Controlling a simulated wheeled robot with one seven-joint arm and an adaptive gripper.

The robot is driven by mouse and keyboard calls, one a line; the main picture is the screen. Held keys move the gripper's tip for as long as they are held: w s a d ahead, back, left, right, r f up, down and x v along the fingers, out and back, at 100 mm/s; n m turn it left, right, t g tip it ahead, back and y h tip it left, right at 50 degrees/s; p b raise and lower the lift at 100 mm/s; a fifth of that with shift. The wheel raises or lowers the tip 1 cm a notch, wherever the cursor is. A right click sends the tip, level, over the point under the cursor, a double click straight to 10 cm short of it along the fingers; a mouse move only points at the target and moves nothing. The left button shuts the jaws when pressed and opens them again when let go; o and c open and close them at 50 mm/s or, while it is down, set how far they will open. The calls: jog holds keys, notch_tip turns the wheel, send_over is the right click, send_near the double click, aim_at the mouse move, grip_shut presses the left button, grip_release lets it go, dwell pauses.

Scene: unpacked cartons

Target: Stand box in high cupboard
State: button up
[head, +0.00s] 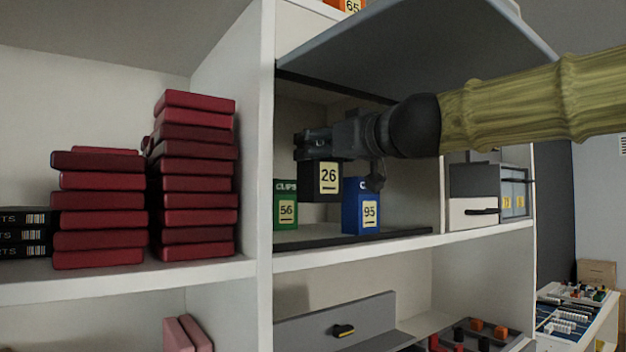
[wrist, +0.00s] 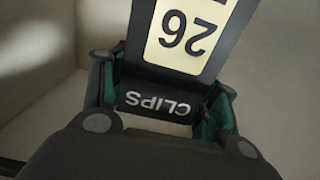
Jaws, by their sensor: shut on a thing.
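A black clips box with a cream label 26 (head: 322,182) hangs upright from my gripper (head: 318,146) in the head view. It also fills the wrist view (wrist: 188,40), upside down, between the two fingers. My gripper is shut on its top part. The high cupboard (head: 345,249) is an open compartment with its grey flap (head: 420,35) raised. The held box is inside its opening, above the floor, between a green box 56 (head: 286,207) and a blue box 95 (head: 361,208). The held box partly overlaps the view of both; exact depth cannot be told.
A white upright panel (head: 264,150) borders the compartment on the left. Stacks of dark red boxes (head: 195,180) stand beyond it. Grey drawer units (head: 475,190) stand to the right. Lower shelves hold a grey panel (head: 335,320).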

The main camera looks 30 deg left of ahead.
aim_at(313, 187)
jog(key=shift+x, duration=1.05)
jog(key=shift+a+f, duration=0.15)
jog(key=shift+f, duration=0.45)
jog(key=shift+d+f, duration=0.3)
jog(key=shift+f, duration=0.45)
jog(key=shift+a+f, duration=0.2)
jog(key=shift+f, duration=0.2)
jog(key=shift+s+f, duration=0.1)
jog(key=shift+f, duration=0.15)
notch_tip(313, 187, down, 2)
jog(key=shift+d+f, duration=0.15)
jog(key=shift+a+f, duration=0.25)
jog(key=shift+f, duration=0.15)
